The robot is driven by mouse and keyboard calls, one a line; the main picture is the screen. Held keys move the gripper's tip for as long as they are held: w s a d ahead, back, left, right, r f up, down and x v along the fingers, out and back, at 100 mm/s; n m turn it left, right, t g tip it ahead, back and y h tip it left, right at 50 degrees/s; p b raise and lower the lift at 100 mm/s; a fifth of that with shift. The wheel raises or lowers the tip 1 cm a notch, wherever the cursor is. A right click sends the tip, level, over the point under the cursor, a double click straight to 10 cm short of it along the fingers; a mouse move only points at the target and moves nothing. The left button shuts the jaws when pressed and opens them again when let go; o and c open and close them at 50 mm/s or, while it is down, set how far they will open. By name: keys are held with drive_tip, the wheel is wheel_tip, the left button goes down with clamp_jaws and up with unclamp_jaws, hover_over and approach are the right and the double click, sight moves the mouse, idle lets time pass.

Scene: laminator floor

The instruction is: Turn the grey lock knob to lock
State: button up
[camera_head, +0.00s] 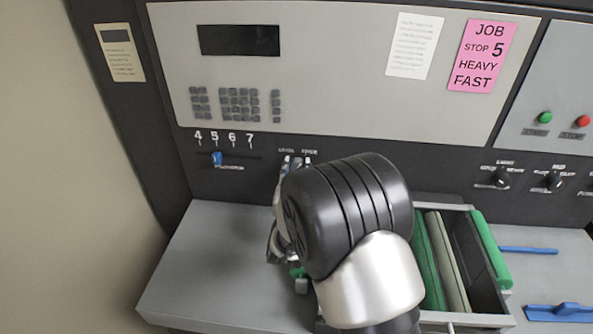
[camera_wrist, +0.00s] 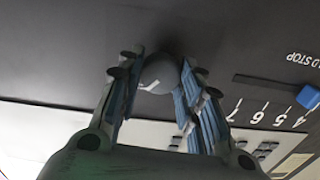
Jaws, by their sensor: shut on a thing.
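The grey lock knob (camera_wrist: 160,75) is a round knob on the dark panel strip. It shows in the wrist view between the blue-padded fingers of my gripper (camera_wrist: 155,88), which are closed on it from both sides. A pale mark shows on its face. In the head view my gripper (camera_head: 292,170) reaches the strip just under two small white labels (camera_head: 298,151), whose words are too small to read surely. My dark wrist hides most of the gripper there, and the knob cannot be made out. The exact angle of the knob is hard to tell.
A blue slider (camera_head: 217,158) sits left of the gripper, by the 5 on a 4-to-7 scale. A pink job card (camera_head: 482,55) hangs above right. A tray with green rollers (camera_head: 492,250) stands right of my arm. Blue tools (camera_head: 560,313) lie at far right. The grey shelf (camera_head: 205,265) is clear at left.

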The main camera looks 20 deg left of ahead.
drive_tip(key=n, duration=0.7)
drive_tip(key=shift+n, duration=0.4)
drive_tip(key=n+p, duration=0.1)
drive_tip(key=n, duration=0.3)
drive_tip(key=shift+h, duration=0.4)
drive_tip(key=shift+a+n+p, duration=0.1)
drive_tip(key=shift+n+p, duration=0.7)
drive_tip(key=shift+n, duration=1.3)
drive_tip(key=o, duration=1.1)
drive_tip(key=shift+c, duration=0.2)
